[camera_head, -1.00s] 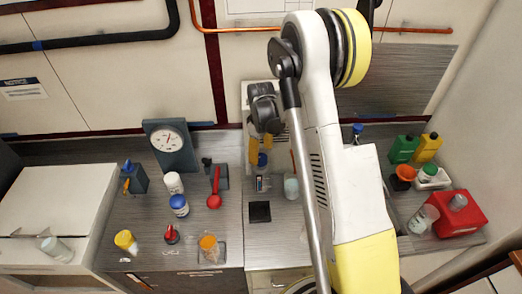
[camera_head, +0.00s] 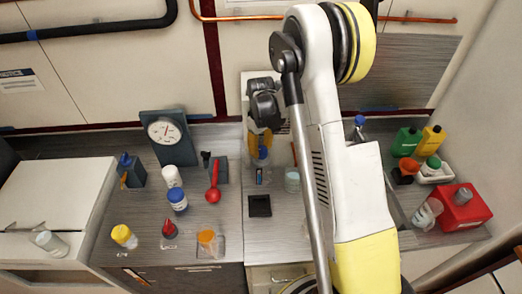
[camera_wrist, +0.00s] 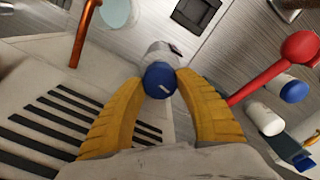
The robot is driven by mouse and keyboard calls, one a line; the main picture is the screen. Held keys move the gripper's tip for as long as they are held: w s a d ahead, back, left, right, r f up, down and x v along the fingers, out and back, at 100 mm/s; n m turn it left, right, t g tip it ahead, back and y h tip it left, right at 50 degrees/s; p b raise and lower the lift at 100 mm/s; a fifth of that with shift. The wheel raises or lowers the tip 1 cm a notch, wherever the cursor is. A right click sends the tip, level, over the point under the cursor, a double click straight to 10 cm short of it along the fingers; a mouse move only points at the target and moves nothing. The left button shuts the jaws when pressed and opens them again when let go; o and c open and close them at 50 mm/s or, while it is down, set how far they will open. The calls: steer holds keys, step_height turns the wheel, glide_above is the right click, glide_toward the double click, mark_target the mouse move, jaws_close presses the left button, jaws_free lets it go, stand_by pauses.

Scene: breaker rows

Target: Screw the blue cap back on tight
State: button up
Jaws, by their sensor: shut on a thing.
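In the wrist view the blue cap (camera_wrist: 160,80) has a white mark on top and sits on a pale container (camera_wrist: 159,52), mostly hidden beneath it. My gripper (camera_wrist: 160,84) has its yellow fingers on both sides of the cap, touching it. In the head view my gripper (camera_head: 260,142) points down at the back of the middle counter, with the blue cap (camera_head: 263,153) between its fingertips. I cannot tell from these views how tightly the cap sits.
A blue-lidded white jar (camera_head: 177,201), a red lever (camera_head: 213,188) and a dial gauge (camera_head: 164,135) stand left. A clear cup (camera_head: 292,180) and a black square (camera_head: 260,206) are close by.

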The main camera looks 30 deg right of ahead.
steer(key=m, duration=0.2)
steer(key=m+b, duration=0.1)
steer(key=shift+f+m, duration=0.2)
steer(key=shift+m, duration=0.2)
steer(key=m+b, duration=0.1)
steer(key=m, duration=0.2)
steer(key=shift+m+b, duration=0.35)
steer(key=shift+m, duration=0.05)
steer(key=m+b, duration=0.1)
steer(key=m, duration=0.2)
steer(key=shift+m, duration=0.3)
steer(key=m, duration=0.2)
steer(key=m+b, duration=0.1)
steer(key=shift+r+m, duration=0.2)
steer(key=shift+m, duration=0.2)
steer(key=o, duration=1)
